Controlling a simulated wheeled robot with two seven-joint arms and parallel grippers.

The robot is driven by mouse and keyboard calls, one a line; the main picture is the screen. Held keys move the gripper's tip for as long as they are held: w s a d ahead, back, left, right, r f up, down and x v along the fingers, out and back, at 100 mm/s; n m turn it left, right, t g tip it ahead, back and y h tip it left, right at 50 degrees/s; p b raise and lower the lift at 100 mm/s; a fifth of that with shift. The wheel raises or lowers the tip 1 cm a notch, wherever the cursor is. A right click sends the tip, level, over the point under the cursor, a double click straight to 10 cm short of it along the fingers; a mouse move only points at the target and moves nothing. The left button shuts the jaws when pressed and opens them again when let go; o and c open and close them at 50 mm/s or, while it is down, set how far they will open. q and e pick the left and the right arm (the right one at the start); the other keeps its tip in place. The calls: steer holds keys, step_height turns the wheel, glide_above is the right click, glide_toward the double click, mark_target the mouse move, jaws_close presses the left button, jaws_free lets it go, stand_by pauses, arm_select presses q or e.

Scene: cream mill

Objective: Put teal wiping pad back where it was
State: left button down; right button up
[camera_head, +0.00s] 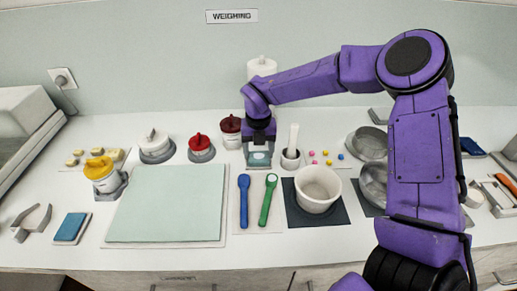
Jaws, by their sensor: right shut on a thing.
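My right arm reaches over the bench from the right, and its gripper (260,145) points down at the back middle. It is shut on a small teal pad (260,159), seen between and below the fingers. A pale surface shows around the pad; I cannot tell whether the pad touches it or hangs just above. Its upper part is hidden by the gripper. My left gripper is not in view.
A mortar with pestle (291,158) stands close right of the gripper, and a dark red-lidded jar (231,130) close left. Blue (244,202) and green (268,201) spoons lie in front. A white bowl (318,188) stands right. A blue pad (71,228) lies far left.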

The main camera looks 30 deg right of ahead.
mark_target(258, 153)
steer(key=o, duration=0.9)
steer(key=shift+w+f, duration=0.1)
steer(key=shift+f, duration=0.05)
steer(key=shift+o, duration=0.2)
step_height(258, 153, up, 12)
steer(key=b, duration=0.1)
